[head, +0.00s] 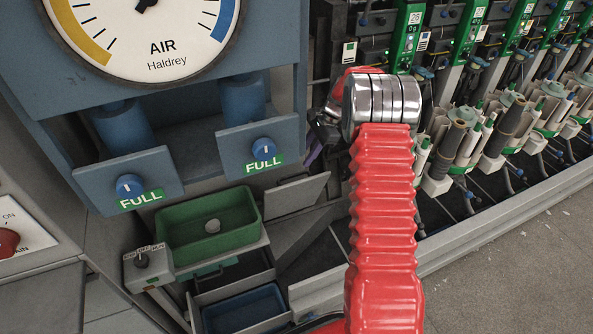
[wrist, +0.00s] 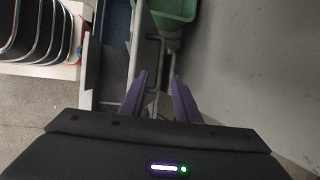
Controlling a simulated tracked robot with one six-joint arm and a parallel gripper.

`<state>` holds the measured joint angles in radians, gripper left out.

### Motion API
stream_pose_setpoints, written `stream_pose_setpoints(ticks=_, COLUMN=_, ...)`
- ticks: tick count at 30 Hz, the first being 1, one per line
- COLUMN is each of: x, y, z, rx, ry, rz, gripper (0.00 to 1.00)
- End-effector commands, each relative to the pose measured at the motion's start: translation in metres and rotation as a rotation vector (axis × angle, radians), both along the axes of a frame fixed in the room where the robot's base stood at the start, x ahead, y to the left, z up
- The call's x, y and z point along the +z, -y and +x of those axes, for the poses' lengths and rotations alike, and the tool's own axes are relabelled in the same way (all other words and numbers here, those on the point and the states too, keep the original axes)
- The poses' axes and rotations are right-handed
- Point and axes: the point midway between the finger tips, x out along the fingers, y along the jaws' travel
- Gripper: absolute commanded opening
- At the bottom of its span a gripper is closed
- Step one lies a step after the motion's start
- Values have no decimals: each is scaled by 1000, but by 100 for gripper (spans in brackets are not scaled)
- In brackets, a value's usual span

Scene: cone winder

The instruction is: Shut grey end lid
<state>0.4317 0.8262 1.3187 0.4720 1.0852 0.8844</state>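A flat grey panel (head: 297,194), which looks like the grey end lid, stands out at an angle to the right of the green tray in the head view. In the wrist view, a grey plate (wrist: 93,70) left of the fingers may be the same lid; I cannot be sure. My gripper (wrist: 158,98) has two purple fingers spread apart. A grey metal bar shows between and behind them; I cannot tell whether they touch it. In the head view my red arm hides most of the gripper; only a bit of purple shows beside the lid's upper right.
A green tray (head: 208,223) sits left of the lid, above a blue bin (head: 245,308). A grey switch box (head: 149,266) stands left of the tray. Blue-knobbed FULL panels (head: 262,149) hang above. Winding units (head: 460,140) line the right. Floor (head: 520,265) is clear at lower right.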

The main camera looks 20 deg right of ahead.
Motion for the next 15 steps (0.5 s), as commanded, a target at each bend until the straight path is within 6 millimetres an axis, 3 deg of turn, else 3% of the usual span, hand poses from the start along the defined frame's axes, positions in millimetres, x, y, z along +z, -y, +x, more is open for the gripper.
stream_pose_setpoints(ticks=15, x=-68, y=-29, z=10, rx=1, ry=-1, rz=1, gripper=29)
